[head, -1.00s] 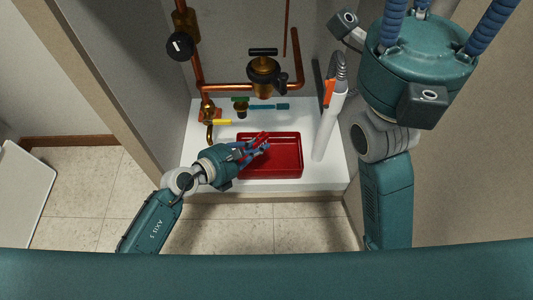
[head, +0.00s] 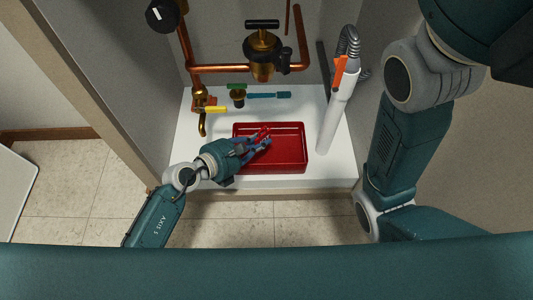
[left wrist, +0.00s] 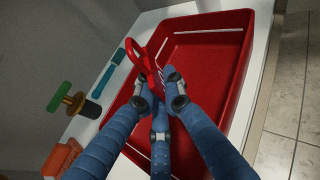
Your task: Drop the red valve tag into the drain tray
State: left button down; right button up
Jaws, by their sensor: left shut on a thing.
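The red valve tag (left wrist: 153,68) is a red piece with a loop at its upper end. It stands between the blue fingers of my left gripper (left wrist: 163,82) in the left wrist view. My left gripper is shut on it. In the head view the left gripper (head: 262,143) and the tag (head: 264,131) are over the left and middle part of the red drain tray (head: 290,152). The tray also fills much of the left wrist view (left wrist: 208,65). The fingers hide the tag's lower part. My right gripper is out of view; only its arm shows.
Copper pipes (head: 222,68) run behind. A white cylinder with an orange part (head: 335,110) stands right of the tray.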

pick_arm(q)
jog(key=c, duration=1.8)
grip_release()
jog(key=shift+o, duration=0.2)
jog(key=v, duration=1.2)
